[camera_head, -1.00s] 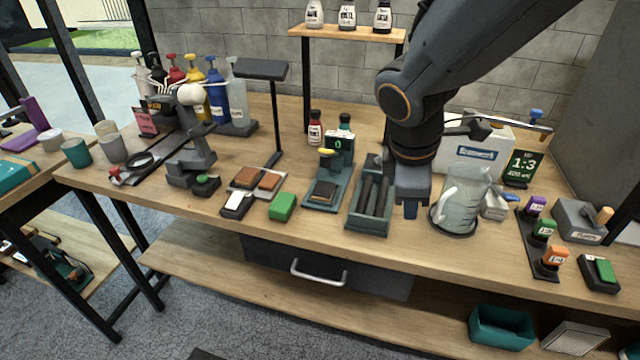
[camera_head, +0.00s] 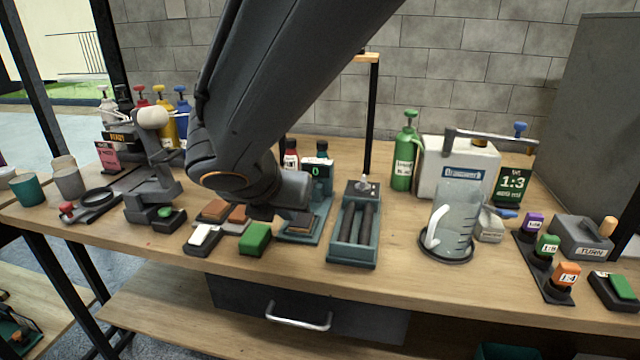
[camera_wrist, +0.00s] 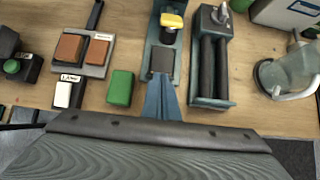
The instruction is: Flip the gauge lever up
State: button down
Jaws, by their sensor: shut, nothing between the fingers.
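The gauge (camera_head: 317,172) is a teal stand with a small dark display reading a green 0. Its yellow lever (camera_wrist: 172,21) shows in the wrist view, at the far end of the base, beyond a dark square pad (camera_wrist: 163,61). In the head view my arm hides the lever. My gripper (camera_wrist: 162,98) is shut and empty, its blue-grey fingers together over the near end of the gauge base, just short of the pad in the picture and apart from the lever. I cannot tell how high the fingers are above the base.
A green block (camera_head: 255,238) lies left of the gauge, beside a tray with brown pads (camera_wrist: 83,50) and a white-topped switch (camera_head: 204,236). A roller tray (camera_head: 353,238) stands close on the right. A clear jug (camera_head: 455,222) is farther right.

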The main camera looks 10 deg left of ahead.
jog(key=x, duration=0.5)
jog(key=shift+w+d+r+b, duration=0.1)
jog(key=shift+b, duration=0.2)
jog(key=r, duration=0.1)
jog(key=w+r+p, duration=0.1)
jog(key=shift+r, duration=0.3)
jog(key=shift+w+r, duration=0.3)
jog(key=shift+r, duration=0.15)
jog(key=shift+r+p, duration=0.15)
jog(key=shift+p, duration=0.35)
